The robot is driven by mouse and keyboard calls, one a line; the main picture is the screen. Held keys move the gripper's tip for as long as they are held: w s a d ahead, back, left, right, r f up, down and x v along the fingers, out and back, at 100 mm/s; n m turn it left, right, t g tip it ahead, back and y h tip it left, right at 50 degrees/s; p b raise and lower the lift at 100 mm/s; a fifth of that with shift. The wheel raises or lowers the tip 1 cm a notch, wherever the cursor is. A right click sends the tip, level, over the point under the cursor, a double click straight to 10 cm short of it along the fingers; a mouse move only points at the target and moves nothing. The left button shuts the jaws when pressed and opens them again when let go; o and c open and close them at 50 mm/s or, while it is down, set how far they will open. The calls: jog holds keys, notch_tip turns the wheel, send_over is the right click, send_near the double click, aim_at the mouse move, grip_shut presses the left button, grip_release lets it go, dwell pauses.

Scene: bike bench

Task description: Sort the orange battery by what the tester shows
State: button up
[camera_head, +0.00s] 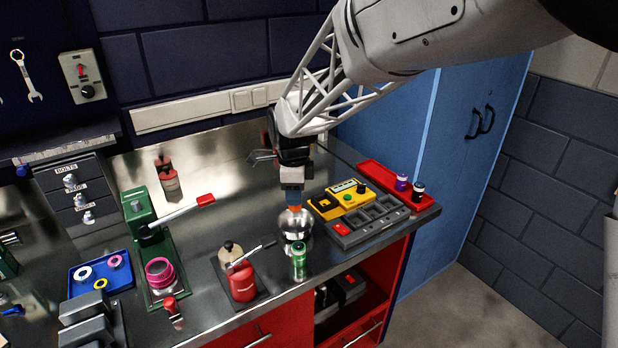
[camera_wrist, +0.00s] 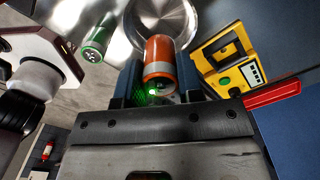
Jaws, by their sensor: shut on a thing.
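My gripper (camera_head: 292,186) points down and is shut on the orange battery (camera_wrist: 160,62), which has a pale band. In the wrist view the battery is between my fingers (camera_wrist: 163,88). In the head view only a small orange part shows below my gripper, over a shiny metal bowl (camera_head: 284,226); I cannot tell whether they touch. The yellow tester (camera_head: 358,198) stands just right of my gripper. It also shows in the wrist view (camera_wrist: 217,62), with a green button and a pale marked panel whose reading is too small to tell.
A dark grey slotted tray (camera_head: 376,236) with a red patch lies in front of the tester. A red tray (camera_head: 375,172) with purple and black-white batteries is behind it. A green battery (camera_head: 299,262) stands near the bench edge. A red oil can (camera_head: 242,284) is to the left.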

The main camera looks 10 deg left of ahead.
jog(key=shift+f, duration=0.2)
jog(key=shift+f, duration=0.75)
jog(key=shift+f, duration=2.5)
dwell(3.0)
jog(key=o, duration=1.1)
jog(key=shift+o, duration=0.2)
jog(key=shift+r, duration=0.15)
jog(key=shift+r, duration=3.75)
